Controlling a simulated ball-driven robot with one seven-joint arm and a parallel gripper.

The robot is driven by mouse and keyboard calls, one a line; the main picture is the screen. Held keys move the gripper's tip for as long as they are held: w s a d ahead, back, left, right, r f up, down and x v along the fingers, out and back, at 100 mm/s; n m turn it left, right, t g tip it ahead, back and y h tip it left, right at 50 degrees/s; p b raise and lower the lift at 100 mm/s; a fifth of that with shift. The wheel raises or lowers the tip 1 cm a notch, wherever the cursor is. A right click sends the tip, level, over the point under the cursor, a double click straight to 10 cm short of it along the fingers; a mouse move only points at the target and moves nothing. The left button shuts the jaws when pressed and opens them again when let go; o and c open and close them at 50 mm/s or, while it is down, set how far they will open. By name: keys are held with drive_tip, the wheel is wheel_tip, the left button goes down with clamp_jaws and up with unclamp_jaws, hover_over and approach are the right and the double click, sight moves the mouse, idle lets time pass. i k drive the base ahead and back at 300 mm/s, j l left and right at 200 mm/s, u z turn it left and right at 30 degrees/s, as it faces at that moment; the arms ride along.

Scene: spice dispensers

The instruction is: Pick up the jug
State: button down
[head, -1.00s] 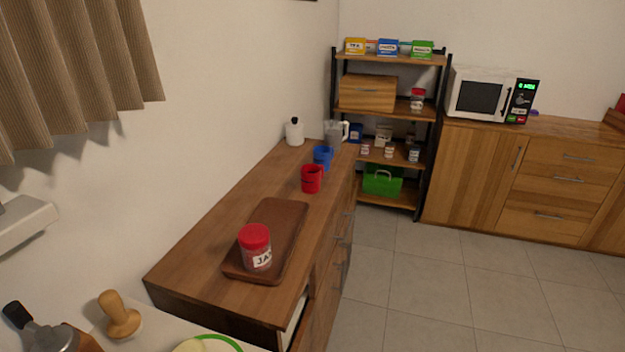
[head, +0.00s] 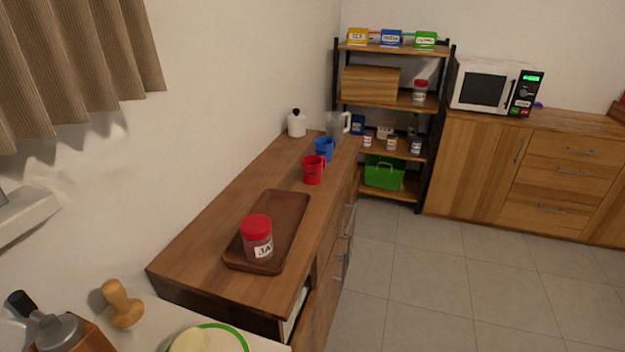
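The jug (head: 334,124) is a grey, see-through vessel with a pale handle on its right side. It stands upright at the far end of the wooden counter (head: 222,217), near the wall and the shelf rack. The blue mug in front hides part of its lower side. My gripper is not in view.
A blue mug (head: 324,149) and a red mug (head: 313,171) stand in front of the jug. A white bottle (head: 296,124) is left of it. A red-lidded jar (head: 257,240) sits on a brown tray (head: 290,215). The tiled floor (head: 420,285) to the right is clear.

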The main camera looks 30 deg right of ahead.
sight(335, 120)
drive_tip(key=i+l, duration=0.15)
drive_tip(key=l, duration=0.2)
drive_tip(key=i+l+u, duration=0.1)
drive_tip(key=l, duration=0.2)
drive_tip(key=i+l+u, duration=0.1)
drive_tip(key=l, duration=0.25)
drive_tip(key=i+l, duration=0.25)
drive_tip(key=i+l+u, duration=0.1)
drive_tip(key=l, duration=0.35)
drive_tip(key=i+l, duration=0.15)
drive_tip(key=l, duration=0.25)
drive_tip(key=j+u, duration=0.05)
